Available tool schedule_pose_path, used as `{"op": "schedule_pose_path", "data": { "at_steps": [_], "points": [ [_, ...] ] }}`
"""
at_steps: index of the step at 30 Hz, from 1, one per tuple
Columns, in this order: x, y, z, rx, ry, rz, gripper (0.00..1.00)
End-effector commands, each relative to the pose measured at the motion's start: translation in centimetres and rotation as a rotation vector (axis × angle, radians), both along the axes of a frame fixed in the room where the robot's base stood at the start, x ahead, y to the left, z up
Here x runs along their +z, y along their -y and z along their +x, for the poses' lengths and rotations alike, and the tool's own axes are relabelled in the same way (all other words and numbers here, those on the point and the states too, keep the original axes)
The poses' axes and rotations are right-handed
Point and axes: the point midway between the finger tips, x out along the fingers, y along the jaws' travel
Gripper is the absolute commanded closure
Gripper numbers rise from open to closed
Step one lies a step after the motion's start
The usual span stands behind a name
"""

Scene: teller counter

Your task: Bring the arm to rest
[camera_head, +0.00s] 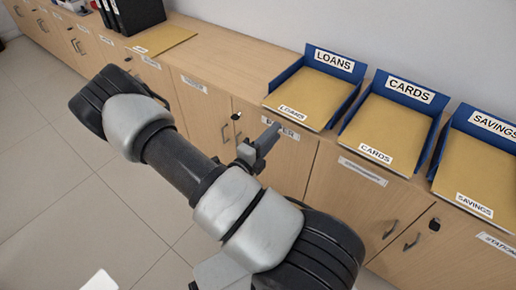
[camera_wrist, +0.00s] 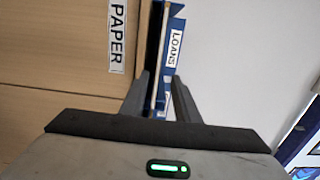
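My arm reaches across the head view in front of the counter. My gripper (camera_head: 262,142) is near the cabinet fronts, below and left of the LOANS tray. In the wrist view its two fingers (camera_wrist: 160,88) stand apart with a gap between them, and I see nothing held. The blue LOANS tray (camera_wrist: 174,20) shows beyond the fingertips there, seen nearly edge on. In the head view, the LOANS tray (camera_head: 344,66) holds a tan envelope (camera_head: 310,92) labelled LOANS.
The CARDS tray (camera_head: 408,88) and SAVINGS tray (camera_head: 494,122) stand to the right on the counter, each with a tan envelope. Black binders (camera_head: 135,14) and another tan envelope (camera_head: 160,40) are at the far left. The tiled floor (camera_head: 50,180) at left is mostly clear.

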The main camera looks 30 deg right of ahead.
Motion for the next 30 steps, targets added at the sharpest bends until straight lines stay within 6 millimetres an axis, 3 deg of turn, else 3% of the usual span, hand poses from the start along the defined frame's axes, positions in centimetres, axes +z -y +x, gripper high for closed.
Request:
{"op": "schedule_pose_path", "data": {
  "at_steps": [6,12,23,26,30],
  "points": [
    [0.1,-4.7,-2.0,0.003,-0.001,0.0,0.72],
    [0.0,-7.2,-3.2,0.001,-0.001,0.0,0.72],
    [0.1,-7.9,-3.6,-0.007,0.007,0.004,0.72],
    [1.1,-7.7,-3.9,-0.056,0.074,0.047,0.72],
    [4.2,-7.1,-5.4,-0.238,0.312,0.195,0.72]
  ]
}}
